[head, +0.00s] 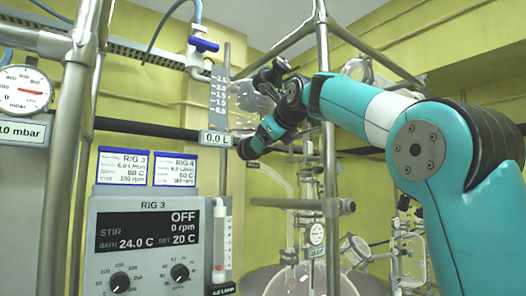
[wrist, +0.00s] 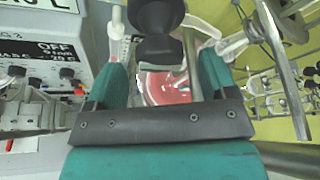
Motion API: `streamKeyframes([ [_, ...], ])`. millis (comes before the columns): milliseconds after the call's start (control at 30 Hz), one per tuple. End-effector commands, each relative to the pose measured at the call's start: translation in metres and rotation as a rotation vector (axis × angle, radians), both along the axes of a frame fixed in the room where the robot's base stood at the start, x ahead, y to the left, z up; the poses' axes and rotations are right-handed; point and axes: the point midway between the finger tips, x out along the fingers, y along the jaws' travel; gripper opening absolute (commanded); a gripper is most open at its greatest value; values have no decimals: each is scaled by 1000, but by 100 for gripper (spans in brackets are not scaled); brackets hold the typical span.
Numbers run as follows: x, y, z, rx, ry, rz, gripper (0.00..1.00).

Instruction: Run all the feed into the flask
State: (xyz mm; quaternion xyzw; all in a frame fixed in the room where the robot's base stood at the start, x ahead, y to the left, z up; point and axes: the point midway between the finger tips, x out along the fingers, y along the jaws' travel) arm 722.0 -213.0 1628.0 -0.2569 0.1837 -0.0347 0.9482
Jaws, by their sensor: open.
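The feed vessel is mostly hidden behind my arm. Its scale strip (head: 218,92) runs up to 2.5, and a plate under it reads 0.0 L (head: 216,138). The glass flask (head: 290,281) is low in the head view, partly cut off by the frame edge. The wrist view shows red inside round glass (wrist: 166,88) below my gripper. My gripper (head: 250,146) is near the post, just right of the plate. In the wrist view its teal fingers (wrist: 160,72) are apart, with a dark rounded part (wrist: 157,30) beyond and between them; I cannot tell whether they touch it.
The RIG 3 control box (head: 152,242) reads OFF, 0 rpm, bath 24.0 C, set 20 C. Two cards (head: 148,167) stand above it. A blue-handled valve (head: 203,45) is upper left, a pressure gauge (head: 25,90) far left. Metal posts (head: 327,170) and more glassware crowd the arm.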

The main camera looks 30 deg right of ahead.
Motion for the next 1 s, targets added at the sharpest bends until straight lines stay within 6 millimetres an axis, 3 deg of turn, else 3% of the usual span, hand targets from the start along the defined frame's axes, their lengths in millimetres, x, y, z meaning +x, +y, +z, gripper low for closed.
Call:
streamKeyframes([
  [200,-55,9,18,-2,-3,-1,78],
  [433,-98,16,36,-1,-1,-2,78],
  [633,-113,20,40,0,2,1,78],
  [1000,-115,20,40,1,2,1,78],
])
